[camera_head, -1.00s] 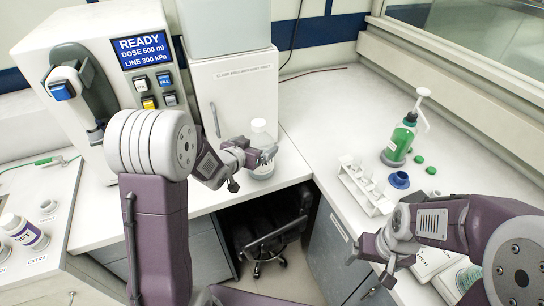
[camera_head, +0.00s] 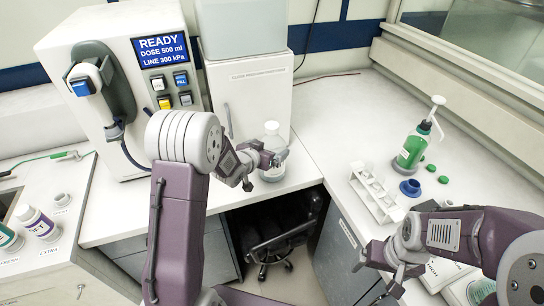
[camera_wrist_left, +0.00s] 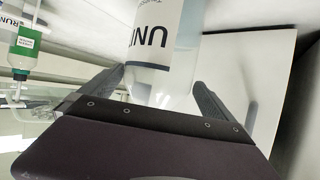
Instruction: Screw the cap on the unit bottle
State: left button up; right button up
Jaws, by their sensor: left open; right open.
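The unit bottle (camera_head: 272,174) is clear and stands upright at the front of the counter, below the white cabinet. In the left wrist view, its label (camera_wrist_left: 155,40) reads "UNI" and it lies between the spread fingers. My left gripper (camera_head: 270,158) is open at the bottle's upper part. I cannot tell whether the fingers touch it. The bottle's top (camera_head: 271,128) looks whitish; I cannot tell whether a cap is on it. My right gripper (camera_head: 384,272) is open and empty, low at the right counter's front edge.
The dosing machine (camera_head: 120,100) with a lit "READY" screen stands left of the white cabinet (camera_head: 255,95).

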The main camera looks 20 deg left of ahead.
pick_arm(q)
jog(key=shift+w+d, duration=0.1)
jog(key=shift+w, duration=0.2)
jog(key=p+x, duration=0.1)
jog(key=x, duration=0.3)
jog(key=shift+w+d+f, duration=0.15)
jog(key=shift+w, duration=0.1)
jog(key=shift+c, duration=0.3)
jog(key=c, duration=1.8)
jog(key=shift+w+r, duration=0.1)
jog(key=shift+r, duration=0.1)
